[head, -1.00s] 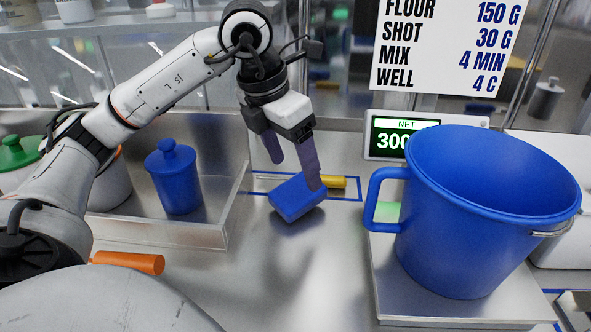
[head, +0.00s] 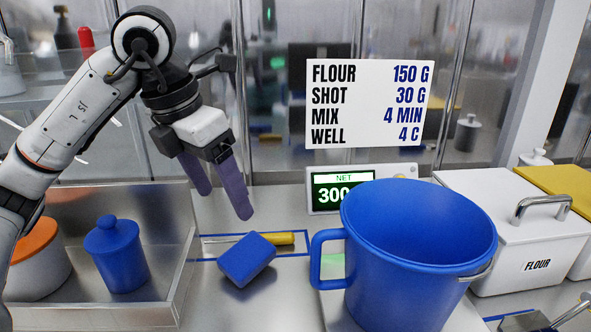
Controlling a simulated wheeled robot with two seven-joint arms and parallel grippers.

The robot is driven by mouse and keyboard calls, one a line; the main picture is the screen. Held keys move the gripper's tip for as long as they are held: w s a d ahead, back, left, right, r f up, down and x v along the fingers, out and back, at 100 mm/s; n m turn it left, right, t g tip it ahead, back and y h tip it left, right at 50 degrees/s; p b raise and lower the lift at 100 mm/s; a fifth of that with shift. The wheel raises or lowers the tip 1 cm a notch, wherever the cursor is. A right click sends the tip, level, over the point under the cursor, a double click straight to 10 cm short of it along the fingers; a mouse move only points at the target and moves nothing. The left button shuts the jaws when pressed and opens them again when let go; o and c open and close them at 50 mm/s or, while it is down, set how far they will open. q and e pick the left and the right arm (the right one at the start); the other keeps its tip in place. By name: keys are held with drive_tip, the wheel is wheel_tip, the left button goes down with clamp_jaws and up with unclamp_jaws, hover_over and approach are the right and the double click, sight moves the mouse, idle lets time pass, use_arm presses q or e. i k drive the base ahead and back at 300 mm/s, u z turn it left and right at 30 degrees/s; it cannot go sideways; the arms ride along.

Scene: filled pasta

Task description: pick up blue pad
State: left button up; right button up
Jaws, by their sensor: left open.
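The blue pad (head: 246,259), a small thick block, lies on the steel counter left of the big blue jug. My left gripper (head: 226,203) is above and a little left of the pad, its two purple fingers pointing down and apart. It is open with nothing between the fingers, and a gap shows between the fingertips and the pad. My right gripper is not in view.
A big blue jug (head: 412,262) stands right of the pad, before the scale display (head: 339,190). A yellow-handled tool (head: 265,240) lies just behind the pad. A steel tray (head: 172,285) holding a blue lidded jar (head: 116,255) is at left. A white flour bin (head: 520,238) stands at right.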

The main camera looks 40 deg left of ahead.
sight(241, 263)
drive_tip(key=k, duration=1.5)
